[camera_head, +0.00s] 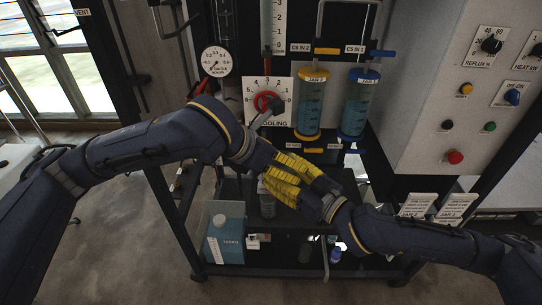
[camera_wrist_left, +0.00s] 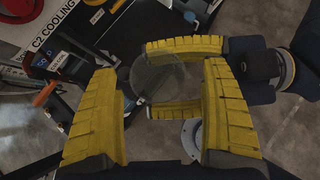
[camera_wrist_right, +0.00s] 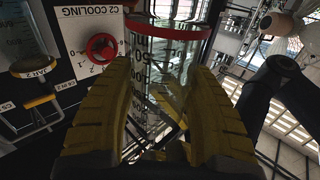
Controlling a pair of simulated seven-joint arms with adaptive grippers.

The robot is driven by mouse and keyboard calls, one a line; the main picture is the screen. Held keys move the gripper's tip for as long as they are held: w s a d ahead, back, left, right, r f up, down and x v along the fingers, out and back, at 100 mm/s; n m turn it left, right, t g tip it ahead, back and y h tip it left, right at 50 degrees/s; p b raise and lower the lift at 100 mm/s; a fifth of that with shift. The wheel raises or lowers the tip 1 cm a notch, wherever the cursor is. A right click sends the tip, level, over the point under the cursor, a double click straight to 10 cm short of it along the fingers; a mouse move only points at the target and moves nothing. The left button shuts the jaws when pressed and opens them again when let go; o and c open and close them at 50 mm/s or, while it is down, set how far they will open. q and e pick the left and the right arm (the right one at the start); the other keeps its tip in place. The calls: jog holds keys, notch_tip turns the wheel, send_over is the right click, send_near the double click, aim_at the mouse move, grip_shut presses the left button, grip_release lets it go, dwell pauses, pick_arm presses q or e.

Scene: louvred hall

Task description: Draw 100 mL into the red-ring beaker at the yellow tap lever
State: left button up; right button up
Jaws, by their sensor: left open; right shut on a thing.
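The red-ring beaker (camera_wrist_right: 165,82) is clear graduated glass with a red band near its top in the right wrist view. My right gripper (camera_head: 293,178) is shut on it, with a yellow finger on each side. In the left wrist view, a faint clear disc of glass (camera_wrist_left: 157,76) shows between my right gripper's fingers. My left gripper (camera_wrist_left: 163,118) is open, its fingers apart around that area; I cannot tell whether they touch. In the head view, yellow fingers overlap and hide the beaker. A yellow tap lever (camera_head: 313,150) is below the yellow-capped jar (camera_head: 311,103), also in the right wrist view (camera_wrist_right: 38,102).
A blue-capped jar (camera_head: 357,104) stands right of the yellow one. A cooling dial (camera_head: 267,102) with a red knob is to the left. A control cabinet (camera_head: 430,95) is at the right.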

pick_arm(q)
jog(key=shift+x, duration=0.85)
jog(key=c, duration=1.2)
jog(key=shift+c, duration=0.3)
pick_arm(e)
jog(key=o, duration=1.2)
